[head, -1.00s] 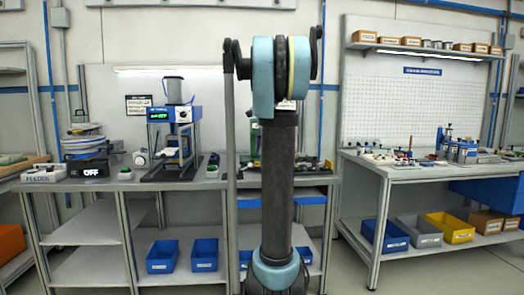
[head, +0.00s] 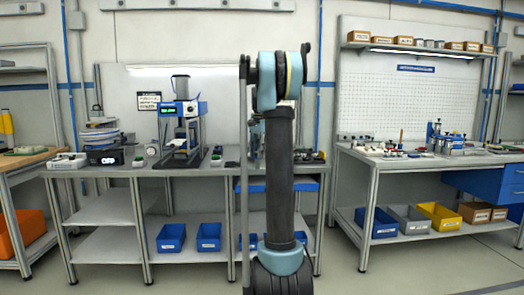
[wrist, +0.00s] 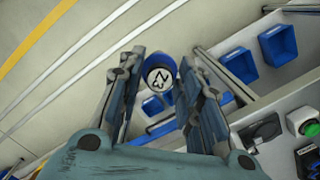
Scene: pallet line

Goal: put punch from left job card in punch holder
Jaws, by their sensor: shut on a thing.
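In the wrist view, my gripper (wrist: 162,80) is shut on a punch (wrist: 158,64), a round blue piece with a pale end face that bears a dark marking. The punch sits between the two fingers, clear of any surface. In the head view my raised arm hides my gripper and the punch. A blue and grey bench press (head: 183,128) with a lit green display stands on the middle bench. I cannot make out the punch holder or the left job card for certain.
The middle bench (head: 130,171) also carries a dark box marked OFF (head: 104,158). Blue bins (head: 171,238) sit on its lower shelf. The right bench (head: 400,162) holds several small tools and fixtures. A table with an orange bin (head: 28,238) is at left. Open floor lies in front.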

